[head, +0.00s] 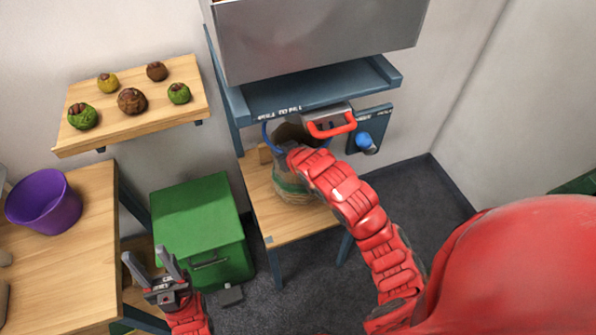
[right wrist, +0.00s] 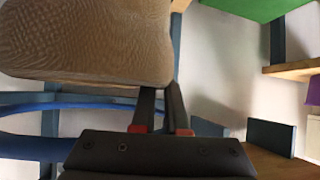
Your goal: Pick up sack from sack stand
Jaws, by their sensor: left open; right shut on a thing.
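The sack (head: 291,188), brown with a green band, stands on the lower wooden shelf of the blue sack stand (head: 318,100), below the grey metal hopper. Its mouth is by a blue ring. My right arm reaches across to its rim; the arm partly hides the sack and its fingers in the head view. In the right wrist view the brown woven sack (right wrist: 85,40) fills the upper left, and my right gripper (right wrist: 168,95) is shut at its edge. My left gripper (head: 155,262) is open and empty, low in front of the green cabinet.
A wooden table with a purple bucket (head: 44,203) is at far left, below a shelf (head: 190,82) with several round fruit-like things.

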